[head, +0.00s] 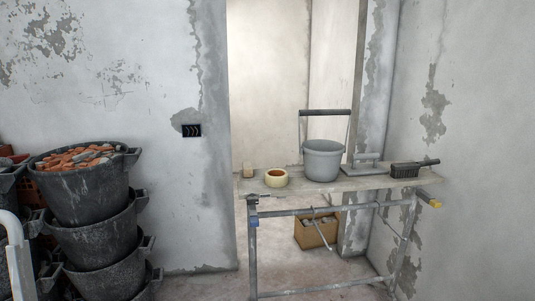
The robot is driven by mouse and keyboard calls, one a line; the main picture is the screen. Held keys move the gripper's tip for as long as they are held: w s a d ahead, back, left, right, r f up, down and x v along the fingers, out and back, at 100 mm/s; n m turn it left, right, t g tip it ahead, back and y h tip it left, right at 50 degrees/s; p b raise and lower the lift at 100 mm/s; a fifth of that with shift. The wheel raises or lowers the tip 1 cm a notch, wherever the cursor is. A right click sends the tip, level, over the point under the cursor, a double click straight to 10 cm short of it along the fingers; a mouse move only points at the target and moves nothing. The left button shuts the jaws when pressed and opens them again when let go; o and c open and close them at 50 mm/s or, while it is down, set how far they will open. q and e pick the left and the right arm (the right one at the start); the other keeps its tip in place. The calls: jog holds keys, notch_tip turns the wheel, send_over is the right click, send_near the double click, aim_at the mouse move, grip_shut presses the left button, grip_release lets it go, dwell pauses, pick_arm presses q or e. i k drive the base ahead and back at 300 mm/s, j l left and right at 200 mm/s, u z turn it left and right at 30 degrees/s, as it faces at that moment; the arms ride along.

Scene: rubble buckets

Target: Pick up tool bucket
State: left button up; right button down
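A light grey bucket (322,160) stands upright on a wooden plank (348,184) carried by a metal trestle. Its handle is raised, with a dark grip bar (325,112) above the rim. I cannot see inside the bucket. Neither of my grippers is in view.
Beside the bucket are a roll of tape (276,178), a trowel (362,167) and a brush (408,170). Under the plank, behind the trestle (253,255), is a cardboard box (312,232). Stacked black buckets (85,192), the top one full of rubble, stand at left. Floor before the wall between shows little.

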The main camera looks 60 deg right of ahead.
aim_at(322, 158)
jog(key=z, duration=2.3)
